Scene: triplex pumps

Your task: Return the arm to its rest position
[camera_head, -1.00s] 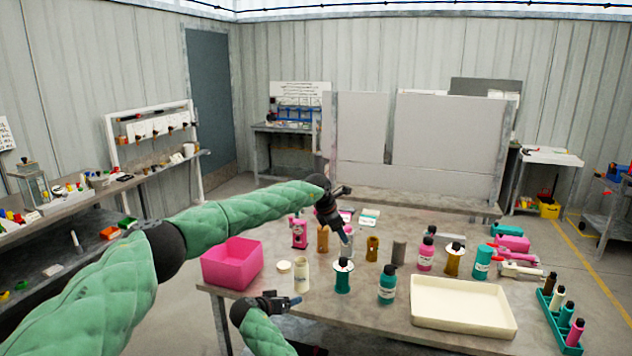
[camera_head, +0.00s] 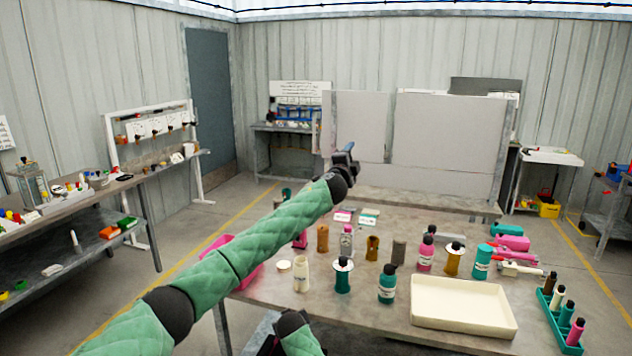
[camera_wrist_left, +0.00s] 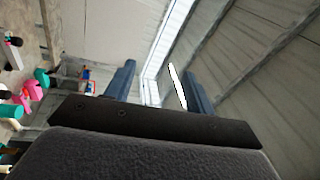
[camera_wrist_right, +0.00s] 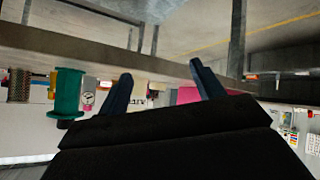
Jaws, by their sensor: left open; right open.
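My left arm (camera_head: 240,255), in green padding, reaches up from the bottom left of the head view over the table's left end. My left gripper (camera_head: 347,156) is raised above the table's far side, in front of a pale panel. In the left wrist view its two blue fingers (camera_wrist_left: 160,85) are apart with nothing between them. A green part of my right arm (camera_head: 297,335) shows at the bottom of the head view; its gripper is out of that view. In the right wrist view my right gripper (camera_wrist_right: 163,85) is open and empty, beside the table edge.
The table (camera_head: 385,320) holds several bottles and spools, a cream tray (camera_head: 465,330) and a teal rack (camera_head: 555,315). A pink bin (camera_head: 218,243) is partly hidden behind my left arm. Upright grey panels (camera_head: 447,140) stand behind.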

